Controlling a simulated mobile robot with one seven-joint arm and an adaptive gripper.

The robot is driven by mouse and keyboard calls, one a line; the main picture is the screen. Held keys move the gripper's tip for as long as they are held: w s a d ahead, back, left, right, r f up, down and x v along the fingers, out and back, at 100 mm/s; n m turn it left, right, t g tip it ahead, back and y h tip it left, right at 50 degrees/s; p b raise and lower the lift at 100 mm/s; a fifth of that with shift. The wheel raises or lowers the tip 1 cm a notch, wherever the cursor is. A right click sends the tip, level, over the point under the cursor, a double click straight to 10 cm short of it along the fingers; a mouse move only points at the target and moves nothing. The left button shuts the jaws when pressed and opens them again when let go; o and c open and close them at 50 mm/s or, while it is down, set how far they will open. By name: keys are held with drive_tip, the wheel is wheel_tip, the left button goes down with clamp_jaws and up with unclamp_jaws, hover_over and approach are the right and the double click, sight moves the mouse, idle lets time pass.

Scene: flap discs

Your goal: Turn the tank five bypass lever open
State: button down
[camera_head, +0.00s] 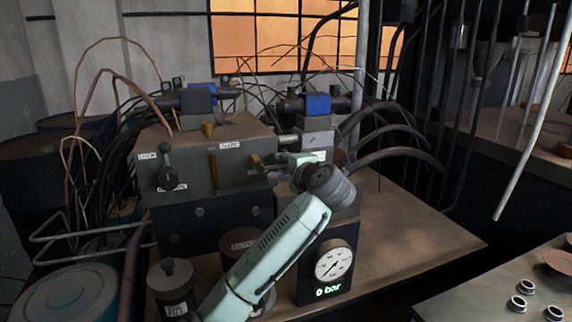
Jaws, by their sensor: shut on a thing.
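A grey valve block (200,180) stands on the bench, with small labels too blurred to read surely. A brass-coloured lever (257,161) sticks out at the block's right end. My gripper (268,166) reaches left from my wrist and is shut at this lever. The fingertips are small and partly hidden, so the exact grip is unclear. I cannot read a label naming tank five. A black-knobbed lever (166,152) stands upright on the block's left face, and a brass vertical bar (213,166) is at its middle.
A pressure gauge (333,263) below my wrist has a display reading 0 bar. Dark hoses (390,155) curve behind on the right. A capped cylinder (170,285) stands at front left. The bench's right part (420,240) is clear. Several metal rings (527,287) lie on another table.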

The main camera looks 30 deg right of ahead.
drive_tip(key=c, duration=1.6)
unclamp_jaws()
drive_tip(key=shift+s+d+f, duration=0.2)
drive_tip(key=shift+d+f, duration=0.1)
drive_tip(key=shift+f, duration=0.05)
drive_tip(key=o, duration=0.3)
drive_tip(key=shift+w+a+r, duration=0.1)
drive_tip(key=shift+a+r, duration=0.05)
drive_tip(key=v, duration=1.2)
